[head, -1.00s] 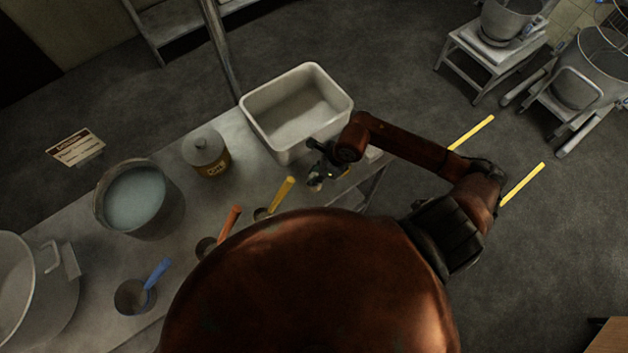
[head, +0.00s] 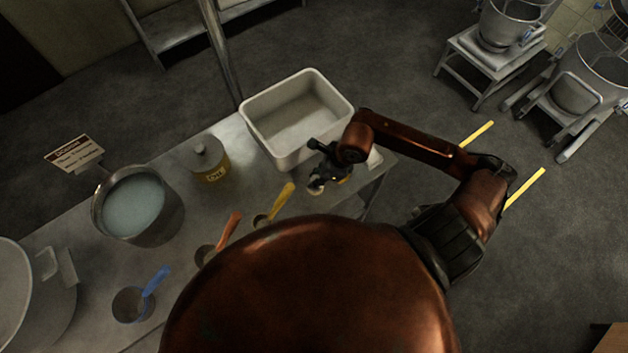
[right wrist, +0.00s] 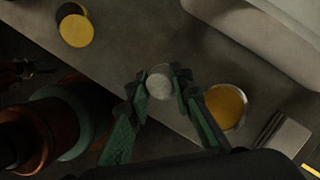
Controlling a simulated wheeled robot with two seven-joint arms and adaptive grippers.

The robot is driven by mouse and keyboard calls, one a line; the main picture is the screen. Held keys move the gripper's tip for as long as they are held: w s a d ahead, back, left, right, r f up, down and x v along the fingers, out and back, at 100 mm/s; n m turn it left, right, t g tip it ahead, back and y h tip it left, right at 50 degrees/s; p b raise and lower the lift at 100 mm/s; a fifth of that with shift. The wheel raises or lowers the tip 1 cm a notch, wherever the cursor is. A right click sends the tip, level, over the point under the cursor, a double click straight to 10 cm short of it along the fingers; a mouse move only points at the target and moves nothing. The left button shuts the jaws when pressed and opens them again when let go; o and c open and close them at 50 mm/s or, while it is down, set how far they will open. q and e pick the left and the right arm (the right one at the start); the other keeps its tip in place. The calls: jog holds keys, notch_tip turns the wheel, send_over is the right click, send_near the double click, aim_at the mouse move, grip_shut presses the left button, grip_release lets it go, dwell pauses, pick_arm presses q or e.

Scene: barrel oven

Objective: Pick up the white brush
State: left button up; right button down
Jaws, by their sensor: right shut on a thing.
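My right gripper (head: 318,182) is over the right end of the metal table, just below the white tub. In the right wrist view its green fingers (right wrist: 160,86) are closed around a pale round end. I take this to be the white brush (right wrist: 159,84), seen end-on, so its length is hidden. In the head view only a small pale bit shows at the fingertips. I cannot tell whether the brush is clear of its support. My left gripper is not in view.
The white tub (head: 258,133) stands behind the gripper. A round container with a yellow inside (right wrist: 226,106) is close beside the fingers. Yellow (head: 283,199), orange (head: 230,228) and blue (head: 156,279) handles stand in cups to the left. A lidded can (head: 208,160) and a bucket (head: 140,205) stand farther left.

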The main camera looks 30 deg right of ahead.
jog(key=s+a+r+p, duration=0.1)
jog(key=s+r+p, duration=0.7)
jog(key=s, duration=0.5)
jog(key=shift+r, duration=0.4)
jog(key=shift+a, duration=0.1)
